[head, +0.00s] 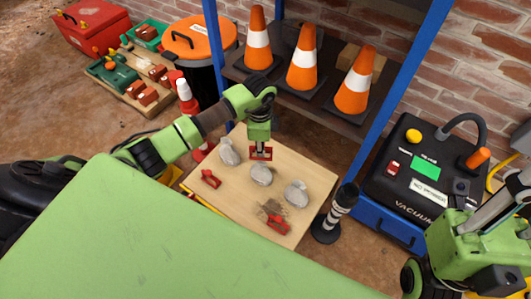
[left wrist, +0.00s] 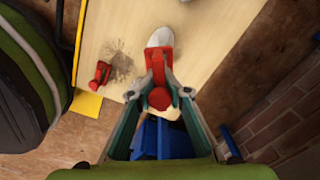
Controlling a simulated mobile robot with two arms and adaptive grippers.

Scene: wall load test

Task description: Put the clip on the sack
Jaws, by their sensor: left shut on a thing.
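My left gripper (head: 261,153) is shut on a red clip, held above the wooden board; the clip also shows in the left wrist view (left wrist: 158,72). In the left wrist view the clip's wide end overlaps a pale grey sack (left wrist: 160,37); I cannot tell if they touch. In the head view a grey sack (head: 261,176) lies just below the gripper. Another sack (head: 229,153) is to its left and a third (head: 296,194) to its right. Two other red clips lie on the board, one at left (head: 210,179) and one near the front (head: 277,224). My right gripper's fingers are not visible.
The board (head: 210,200) has a brown patch (head: 269,208) beside the front clip. Behind it a blue-posted shelf (head: 345,125) holds traffic cones (head: 302,65). A black-and-white post (head: 337,212) and a vacuum (head: 420,180) stand at right.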

